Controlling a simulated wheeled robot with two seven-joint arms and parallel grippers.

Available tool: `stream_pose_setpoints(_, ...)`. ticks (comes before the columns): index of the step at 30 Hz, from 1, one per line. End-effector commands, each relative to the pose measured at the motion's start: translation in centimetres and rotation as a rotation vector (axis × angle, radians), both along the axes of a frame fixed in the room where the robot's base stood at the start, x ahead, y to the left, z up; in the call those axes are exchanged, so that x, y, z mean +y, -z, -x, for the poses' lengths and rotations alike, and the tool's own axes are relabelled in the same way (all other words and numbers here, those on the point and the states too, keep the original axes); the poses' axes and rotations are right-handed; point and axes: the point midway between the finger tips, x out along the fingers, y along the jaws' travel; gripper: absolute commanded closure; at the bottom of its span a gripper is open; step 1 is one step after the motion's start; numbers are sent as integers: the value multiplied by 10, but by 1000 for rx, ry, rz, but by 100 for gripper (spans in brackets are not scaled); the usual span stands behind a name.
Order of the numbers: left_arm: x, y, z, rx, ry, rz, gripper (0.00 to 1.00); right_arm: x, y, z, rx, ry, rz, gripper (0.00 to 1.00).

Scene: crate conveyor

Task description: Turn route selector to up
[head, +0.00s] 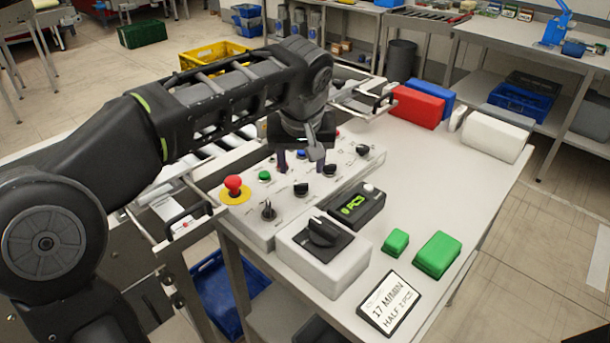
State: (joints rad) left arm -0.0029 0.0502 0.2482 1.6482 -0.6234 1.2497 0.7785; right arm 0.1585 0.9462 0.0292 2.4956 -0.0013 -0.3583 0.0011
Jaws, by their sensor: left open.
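A light grey control panel (292,219) on the table carries several black knobs, coloured buttons and a red emergency stop on a yellow base. Black knobs on it include one at the front (268,211), one in the middle (301,189) and one at the back right (362,150). A larger black rotary switch (323,232) sits on a separate white box in front. Labels are too small to read, so I cannot tell which is the route selector. My left gripper (301,162) points down over the panel's middle, open, around the blue button (301,153). My right gripper is out of view.
A black display box (357,206) reads PC3. Green blocks (437,255), a sign (388,302), and red (418,106), blue and white blocks (496,134) stand on the table. The table's middle right is clear. A conveyor runs behind the panel.

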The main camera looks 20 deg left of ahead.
Motion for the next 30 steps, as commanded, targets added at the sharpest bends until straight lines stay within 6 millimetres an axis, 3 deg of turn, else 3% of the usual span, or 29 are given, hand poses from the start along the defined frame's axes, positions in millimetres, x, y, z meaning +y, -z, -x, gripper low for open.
stream_pose_setpoints(8,1,4,-1,1,0,0,47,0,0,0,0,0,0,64)
stream_pose_setpoints(22,11,62,-23,3,0,0,47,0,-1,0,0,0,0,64)
stream_pose_setpoints(30,13,73,-27,0,0,0,47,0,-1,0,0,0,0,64)
